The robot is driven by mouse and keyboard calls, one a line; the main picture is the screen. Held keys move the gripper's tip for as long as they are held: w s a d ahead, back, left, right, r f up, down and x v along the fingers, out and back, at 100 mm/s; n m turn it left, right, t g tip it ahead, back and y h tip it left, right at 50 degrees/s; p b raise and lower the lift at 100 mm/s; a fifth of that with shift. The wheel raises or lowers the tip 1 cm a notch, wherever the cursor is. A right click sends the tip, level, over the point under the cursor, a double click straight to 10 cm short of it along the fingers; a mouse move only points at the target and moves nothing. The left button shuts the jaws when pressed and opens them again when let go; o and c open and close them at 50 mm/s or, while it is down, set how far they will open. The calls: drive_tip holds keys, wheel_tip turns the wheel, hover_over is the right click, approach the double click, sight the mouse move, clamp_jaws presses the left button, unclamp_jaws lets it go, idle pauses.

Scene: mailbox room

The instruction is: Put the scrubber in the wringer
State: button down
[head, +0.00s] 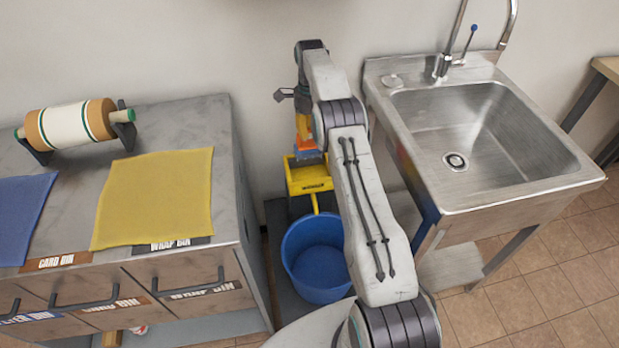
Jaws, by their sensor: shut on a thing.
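The yellow wringer (309,180) stands on the floor in the gap between the cabinet and the sink, behind the blue bucket (314,268). My gripper (302,112) is above the wringer, pointing down, partly hidden by my own arm. It is shut on the scrubber (304,131), which shows as an orange piece with a blue part below it. The scrubber hangs over the wringer's opening. I cannot tell from this view whether its lower end is inside the wringer or just above it.
A metal cabinet (236,190) stands on the left, with a yellow cloth (155,197), a blue cloth (22,215) and a roll (72,124) on top. A steel sink (480,140) stands on the right. My arm covers part of the gap.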

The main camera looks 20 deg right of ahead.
sight(311, 158)
drive_tip(key=shift+s+a+r+g, duration=0.1)
drive_tip(key=shift+s+g, duration=0.2)
drive_tip(key=shift+s, duration=0.2)
drive_tip(key=shift+s+f, duration=0.15)
drive_tip(key=shift+f, duration=0.2)
wheel_tip(311, 158, down, 3)
drive_tip(key=shift+f+b, duration=0.1)
drive_tip(key=shift+b, duration=0.7)
drive_tip(key=shift+f, duration=2.9)
drive_tip(key=shift+f, duration=0.1)
drive_tip(key=c, duration=1.1)
unclamp_jaws()
drive_tip(key=shift+c, duration=0.2)
